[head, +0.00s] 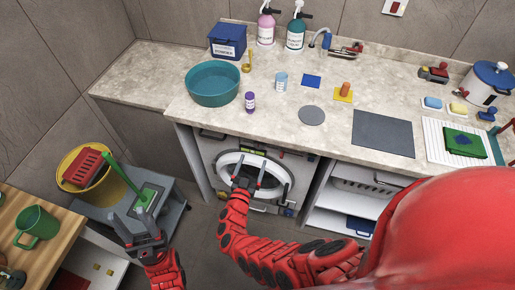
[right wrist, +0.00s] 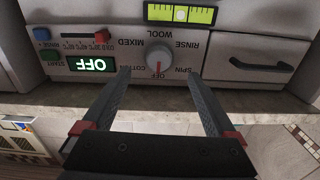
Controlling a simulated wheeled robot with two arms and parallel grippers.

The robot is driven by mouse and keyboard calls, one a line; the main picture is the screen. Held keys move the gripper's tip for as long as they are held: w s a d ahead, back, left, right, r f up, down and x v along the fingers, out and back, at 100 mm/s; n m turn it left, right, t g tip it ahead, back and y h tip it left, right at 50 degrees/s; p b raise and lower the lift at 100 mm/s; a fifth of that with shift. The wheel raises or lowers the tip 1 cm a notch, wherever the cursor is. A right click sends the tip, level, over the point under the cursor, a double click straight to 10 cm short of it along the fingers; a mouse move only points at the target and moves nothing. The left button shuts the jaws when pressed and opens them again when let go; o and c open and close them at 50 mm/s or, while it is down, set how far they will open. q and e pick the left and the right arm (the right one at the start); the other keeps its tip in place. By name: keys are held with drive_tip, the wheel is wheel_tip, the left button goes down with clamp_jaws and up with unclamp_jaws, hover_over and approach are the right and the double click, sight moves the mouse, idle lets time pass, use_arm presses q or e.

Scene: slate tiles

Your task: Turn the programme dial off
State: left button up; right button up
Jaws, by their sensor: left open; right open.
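The washing machine (head: 205,150) stands under the counter, its round white door facing me. In the right wrist view its panel appears upside down. The round grey programme dial (right wrist: 158,56) is ringed by the words OFF, COTTON, MIXED, WOOL, RINSE and SPIN. A small reddish mark on the dial seems to face the OFF label. The lit display (right wrist: 91,64) reads OFF. My right gripper (right wrist: 159,75) is open, its fingertips either side of the dial's near edge; I cannot tell whether they touch it. My left gripper (head: 137,212) is open and empty, near the grey stool, away from the machine.
A green button (right wrist: 53,57), a red slider (right wrist: 102,36) and a drawer handle (right wrist: 255,50) flank the dial. The grey stool (head: 178,215) holds a yellow bucket (head: 110,190) and a green brush. The counter (head: 265,95) overhangs the machine. A white shelf unit stands to its right.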

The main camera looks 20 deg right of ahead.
sight(258, 147)
drive_tip(key=b+x, duration=0.1)
drive_tip(key=x, duration=0.5)
drive_tip(key=shift+f, duration=0.1)
drive_tip(key=shift+w+d, duration=0.4)
drive_tip(key=c, duration=1.4)
drive_tip(key=shift+o, duration=0.2)
drive_tip(key=shift+n, duration=0.3)
drive_tip(key=o, duration=1.4)
drive_tip(key=shift+c, duration=0.2)
